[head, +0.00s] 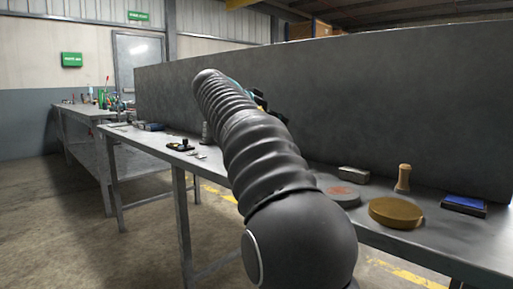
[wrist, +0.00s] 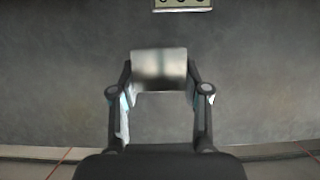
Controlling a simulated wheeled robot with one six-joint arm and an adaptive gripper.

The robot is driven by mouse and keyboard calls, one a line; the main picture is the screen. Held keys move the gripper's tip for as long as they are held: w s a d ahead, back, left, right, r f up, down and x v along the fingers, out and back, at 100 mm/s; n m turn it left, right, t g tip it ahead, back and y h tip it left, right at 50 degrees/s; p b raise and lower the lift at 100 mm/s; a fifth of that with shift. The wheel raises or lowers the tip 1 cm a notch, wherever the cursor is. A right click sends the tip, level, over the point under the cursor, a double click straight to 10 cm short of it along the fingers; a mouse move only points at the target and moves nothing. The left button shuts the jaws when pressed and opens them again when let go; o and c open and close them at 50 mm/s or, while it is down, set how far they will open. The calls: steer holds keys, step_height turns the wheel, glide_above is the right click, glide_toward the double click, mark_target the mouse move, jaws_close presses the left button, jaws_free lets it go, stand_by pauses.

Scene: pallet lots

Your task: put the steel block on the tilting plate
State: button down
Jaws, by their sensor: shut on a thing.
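My gripper (wrist: 160,88) is shut on a shiny metallic block, the steel block (wrist: 158,66), held between its two fingers in the wrist view. Only dark bits of the gripper (head: 259,101) show past my arm in the head view, and the block is hidden there. A grey disc with a reddish mark (head: 343,194) and a brown round disc (head: 395,212) lie on the bench at the right. I cannot tell which thing is the tilting plate; no tilt is clear.
The grey bench (head: 440,240) has a tall dark panel (head: 400,100) behind it. A small grey block (head: 354,173), a wooden peg (head: 403,178) and a blue-topped pad (head: 465,204) stand near the discs. Small items (head: 183,146) lie at left. A pale piece with dark holes (wrist: 182,4) shows in the wrist view.

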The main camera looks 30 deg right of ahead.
steer(key=w+a+f, duration=0.2)
steer(key=w, duration=0.1)
steer(key=w+a+f, duration=0.1)
steer(key=w, duration=0.1)
steer(key=shift+a+f, duration=0.1)
steer(key=shift+f, duration=0.1)
steer(key=shift+f+b, duration=0.65)
steer(key=shift+f, duration=1.4)
steer(key=shift+f, duration=0.15)
steer(key=c, duration=0.6)
jaws_free()
steer(key=shift+o, duration=0.2)
steer(key=shift+r, duration=0.25)
steer(key=v, duration=1.2)
steer(key=shift+p, duration=0.45)
